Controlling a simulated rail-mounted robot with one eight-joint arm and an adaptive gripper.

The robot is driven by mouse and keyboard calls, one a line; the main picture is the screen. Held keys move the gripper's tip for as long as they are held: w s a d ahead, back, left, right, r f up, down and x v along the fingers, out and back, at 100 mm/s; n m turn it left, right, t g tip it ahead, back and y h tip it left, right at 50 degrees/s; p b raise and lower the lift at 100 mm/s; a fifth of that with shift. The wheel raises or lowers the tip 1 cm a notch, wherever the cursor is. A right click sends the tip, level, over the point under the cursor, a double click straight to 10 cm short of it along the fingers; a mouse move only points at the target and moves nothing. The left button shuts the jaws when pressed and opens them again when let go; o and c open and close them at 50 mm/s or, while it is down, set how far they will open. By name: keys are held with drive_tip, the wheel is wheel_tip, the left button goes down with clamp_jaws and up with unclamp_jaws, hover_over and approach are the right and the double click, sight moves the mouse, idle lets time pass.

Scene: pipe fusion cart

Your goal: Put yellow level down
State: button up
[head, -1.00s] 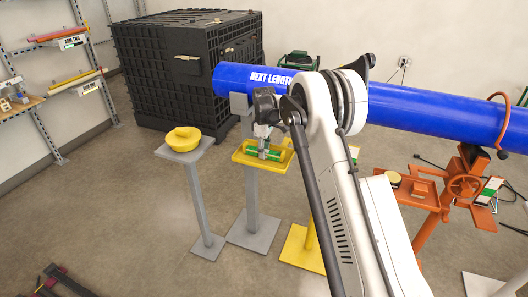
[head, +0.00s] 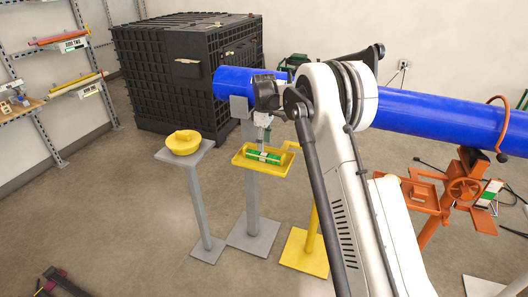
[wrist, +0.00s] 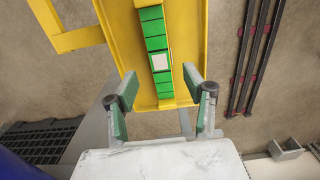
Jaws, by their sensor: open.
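The level (head: 264,157) shows as a mostly green bar with a pale square in its middle; in the wrist view the level (wrist: 153,42) has a thin yellow side. It lies lengthwise in the yellow tray (head: 243,163), whose floor and rim also show in the wrist view (wrist: 120,32). My gripper (head: 264,142) is above the tray. The level is apart from the fingers.
The long blue pipe (head: 445,117) passes behind my arm. A black crate (head: 160,75) stands behind.

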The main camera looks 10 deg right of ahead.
sight(264, 155)
drive_tip(key=s+r+m+t, duration=0.1)
drive_tip(key=s+r, duration=0.4)
drive_tip(key=r, duration=0.4)
drive_tip(key=s+r+m+t, duration=0.1)
drive_tip(key=s+r+m, duration=0.1)
drive_tip(key=s+r, duration=0.5)
drive_tip(key=s+r+m+t, duration=0.1)
drive_tip(key=s+r+m, duration=0.1)
drive_tip(key=s+r, duration=0.7)
drive_tip(key=s+f+m+t, duration=0.1)
drive_tip(key=s+f+m, duration=0.1)
drive_tip(key=s, duration=0.8)
drive_tip(key=s+f+m+t, duration=0.1)
drive_tip(key=s+f+m, duration=0.1)
drive_tip(key=s, duration=0.7)
drive_tip(key=s+f+m+t, duration=0.2)
drive_tip(key=s+f, duration=0.2)
drive_tip(key=s, duration=0.6)
drive_tip(key=shift+s+f, duration=0.25)
drive_tip(key=shift+s, duration=0.1)
